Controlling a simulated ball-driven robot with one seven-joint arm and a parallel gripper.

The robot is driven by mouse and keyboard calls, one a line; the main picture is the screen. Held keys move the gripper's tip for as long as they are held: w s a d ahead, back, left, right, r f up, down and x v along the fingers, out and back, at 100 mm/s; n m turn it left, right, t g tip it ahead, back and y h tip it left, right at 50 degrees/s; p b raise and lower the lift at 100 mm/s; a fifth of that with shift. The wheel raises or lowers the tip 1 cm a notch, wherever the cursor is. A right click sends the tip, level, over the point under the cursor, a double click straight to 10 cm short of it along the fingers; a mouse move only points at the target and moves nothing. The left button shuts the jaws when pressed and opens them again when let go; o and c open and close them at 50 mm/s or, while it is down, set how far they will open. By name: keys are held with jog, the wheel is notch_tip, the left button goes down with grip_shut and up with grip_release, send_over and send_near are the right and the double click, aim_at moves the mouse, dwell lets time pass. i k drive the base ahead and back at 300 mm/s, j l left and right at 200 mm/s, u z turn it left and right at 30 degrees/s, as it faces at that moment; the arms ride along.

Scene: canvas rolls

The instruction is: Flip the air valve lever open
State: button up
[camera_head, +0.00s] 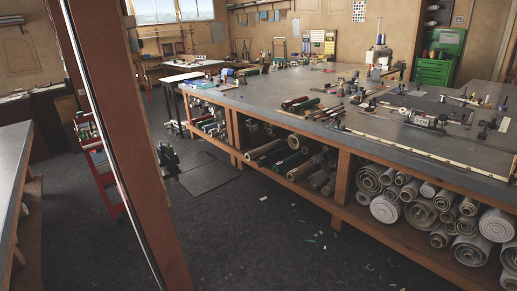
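No air valve and no lever can be made out in this view. My gripper is not in view. If a valve is among the small items on the far walls or benches, it is too small to tell.
A long grey-topped workbench (290,92) with tools fills the right, canvas rolls (385,208) on its lower shelf. A green cabinet (436,70) stands far right. The middle floor (240,235) is mostly clear.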

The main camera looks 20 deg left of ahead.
aim_at(150, 98)
jog(key=i+l+z, duration=0.3)
jog(key=i+z, duration=0.15)
jog(key=i, duration=0.35)
jog(key=i+z, duration=0.5)
jog(key=i, duration=0.35)
jog(key=i+j+z, duration=0.3)
jog(key=i+z, duration=0.15)
jog(key=i, duration=0.35)
jog(key=i+u, duration=0.2)
jog(key=u, duration=0.25)
jog(key=i+l+u, duration=0.1)
jog(key=u, duration=0.35)
jog(key=i+l+u, duration=0.15)
jog(key=u, duration=0.3)
jog(key=i+l+u, duration=0.2)
jog(key=u, duration=2.2)
jog(key=i+j, duration=0.25)
jog(key=i, duration=0.2)
jog(key=i+j, duration=0.25)
jog(key=i, duration=0.2)
jog(key=i+j, duration=0.25)
jog(key=i, duration=0.2)
jog(key=i+j, duration=0.2)
jog(key=i, duration=0.25)
jog(key=i+l, duration=0.15)
jog(key=i, duration=0.25)
